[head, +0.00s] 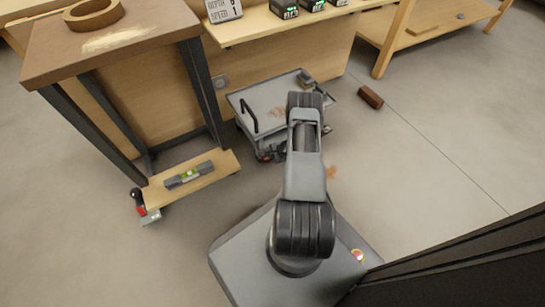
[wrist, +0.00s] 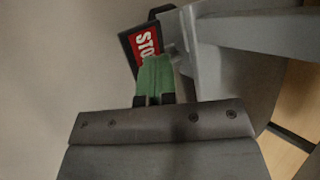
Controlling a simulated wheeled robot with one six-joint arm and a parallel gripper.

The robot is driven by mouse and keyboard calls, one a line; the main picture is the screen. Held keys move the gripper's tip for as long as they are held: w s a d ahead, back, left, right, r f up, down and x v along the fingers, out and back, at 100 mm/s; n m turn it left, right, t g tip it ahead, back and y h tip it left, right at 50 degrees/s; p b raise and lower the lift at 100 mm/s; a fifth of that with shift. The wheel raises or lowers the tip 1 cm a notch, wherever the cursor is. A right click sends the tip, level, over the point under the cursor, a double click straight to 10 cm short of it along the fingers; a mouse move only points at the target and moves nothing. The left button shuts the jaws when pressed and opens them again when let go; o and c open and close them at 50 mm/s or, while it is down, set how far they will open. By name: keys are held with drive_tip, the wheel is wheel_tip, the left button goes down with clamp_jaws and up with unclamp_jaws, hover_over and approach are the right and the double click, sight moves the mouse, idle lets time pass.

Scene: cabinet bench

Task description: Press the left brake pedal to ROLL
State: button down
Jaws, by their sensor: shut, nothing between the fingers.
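A brake pedal (wrist: 148,40) shows in the wrist view, with a dark body and a red patch whose visible letters read STO. A green part (wrist: 155,77) lies just below the red patch, directly ahead of my gripper (wrist: 154,99). No lettering can be read on the green part. The dark fingertips are shut and overlap its lower edge; whether they touch it I cannot tell. In the head view, the grey cart (head: 262,103) stands under my arm, with a small red spot low at its front left corner. My gripper is hidden there by the arm.
A brown-topped table (head: 120,40) with dark legs stands left; its low wooden shelf (head: 215,162) holds a level (head: 189,176). A brown block (head: 370,97) lies right of the cart. Open floor extends right.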

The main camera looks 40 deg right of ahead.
drive_tip(key=shift+a, duration=0.1)
idle(0.3)
drive_tip(key=shift+a+r, duration=0.1)
drive_tip(key=shift+r, duration=0.25)
drive_tip(key=shift+r+p, duration=0.15)
drive_tip(key=shift+p, duration=0.2)
drive_tip(key=shift+w+a+r+p, duration=0.1)
drive_tip(key=shift+a+r+p, duration=0.15)
drive_tip(key=shift+r+p, duration=0.8)
drive_tip(key=shift+a+r+p, duration=0.25)
drive_tip(key=shift+r+p, duration=0.4)
drive_tip(key=shift+r, duration=0.7)
drive_tip(key=shift+f, duration=0.1)
